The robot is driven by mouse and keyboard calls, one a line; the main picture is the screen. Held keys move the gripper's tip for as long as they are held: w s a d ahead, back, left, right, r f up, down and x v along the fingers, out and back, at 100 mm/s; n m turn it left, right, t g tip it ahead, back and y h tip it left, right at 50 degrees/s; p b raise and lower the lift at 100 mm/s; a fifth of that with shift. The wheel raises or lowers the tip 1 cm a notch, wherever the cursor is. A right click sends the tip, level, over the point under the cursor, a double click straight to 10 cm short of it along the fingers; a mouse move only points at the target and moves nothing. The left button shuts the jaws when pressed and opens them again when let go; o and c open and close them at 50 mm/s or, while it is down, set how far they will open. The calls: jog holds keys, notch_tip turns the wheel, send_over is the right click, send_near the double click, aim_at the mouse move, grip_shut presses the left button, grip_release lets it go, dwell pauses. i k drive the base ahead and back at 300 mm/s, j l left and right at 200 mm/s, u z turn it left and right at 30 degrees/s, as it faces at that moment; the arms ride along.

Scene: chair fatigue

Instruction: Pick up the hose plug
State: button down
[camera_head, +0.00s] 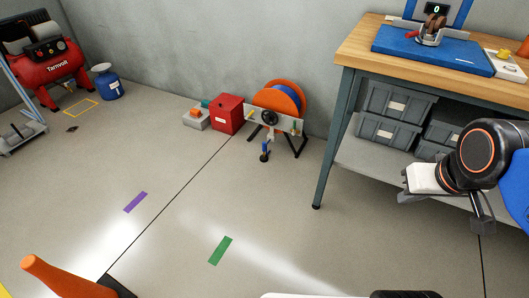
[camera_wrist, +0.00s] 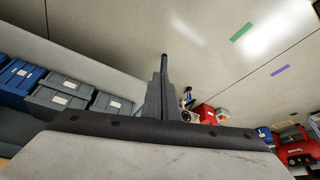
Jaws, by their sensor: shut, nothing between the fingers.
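An orange hose reel (camera_head: 283,97) stands on the floor against the back wall, with a black round part and a grey plate on its front. A small dark blue piece with a brassy part (camera_head: 265,150) hangs low at its front; this may be the hose plug, but it is too small to be sure. My gripper (camera_head: 404,181) is at the right, in front of the workbench and well apart from the reel. In the wrist view my gripper (camera_wrist: 164,60) has its fingers together and empty. The reel is mostly hidden behind them there.
A wooden-topped workbench (camera_head: 365,45) with grey bins (camera_head: 392,103) stands at the right. A red box (camera_head: 228,114) is beside the reel. A red compressor (camera_head: 50,75) and blue canister (camera_head: 108,83) are at the far left. An orange cone (camera_head: 60,277) is near. The middle floor is clear.

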aim_at(263, 158)
jog(key=i+j+u, duration=0.1)
jog(key=i+u, duration=0.35)
jog(key=i, duration=0.3)
jog(key=i+l+u, duration=0.15)
jog(key=i+u, duration=0.35)
jog(key=i, duration=0.2)
